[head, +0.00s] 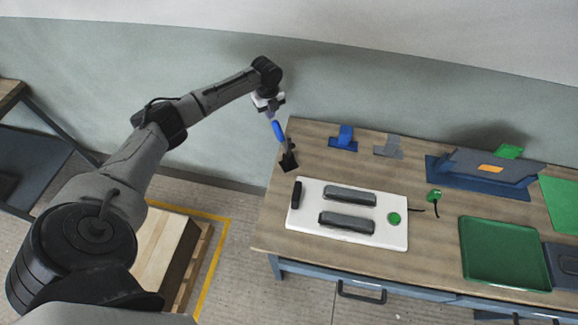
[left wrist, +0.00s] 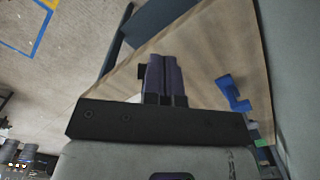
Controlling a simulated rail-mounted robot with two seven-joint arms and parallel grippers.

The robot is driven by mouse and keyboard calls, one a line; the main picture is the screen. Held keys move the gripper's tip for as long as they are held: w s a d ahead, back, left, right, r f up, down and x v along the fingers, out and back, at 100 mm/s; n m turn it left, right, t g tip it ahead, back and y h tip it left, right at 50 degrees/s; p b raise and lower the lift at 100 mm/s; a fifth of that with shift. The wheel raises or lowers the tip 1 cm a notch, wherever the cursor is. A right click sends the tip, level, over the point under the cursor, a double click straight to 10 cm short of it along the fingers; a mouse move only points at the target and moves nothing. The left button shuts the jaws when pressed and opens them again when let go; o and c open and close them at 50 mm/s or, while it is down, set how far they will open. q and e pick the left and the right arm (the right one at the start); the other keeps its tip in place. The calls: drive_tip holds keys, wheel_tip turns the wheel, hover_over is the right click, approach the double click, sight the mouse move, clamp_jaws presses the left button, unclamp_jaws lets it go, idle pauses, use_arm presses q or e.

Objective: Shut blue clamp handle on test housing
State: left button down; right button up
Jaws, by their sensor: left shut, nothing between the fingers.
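I cannot tell which part is the test housing. My right gripper is not in view.
A white panel (head: 303,219) with two dark bars and a green button lies in front of the clamp. A blue block (head: 344,141) and grey bracket (head: 389,148) stand behind it. A green tray (head: 467,277) lies at right. The wall is close behind the table.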

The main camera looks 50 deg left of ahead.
use_arm(q)
drive_tip(key=shift+f+b, duration=0.35)
drive_tip(key=shift+f, duration=0.3)
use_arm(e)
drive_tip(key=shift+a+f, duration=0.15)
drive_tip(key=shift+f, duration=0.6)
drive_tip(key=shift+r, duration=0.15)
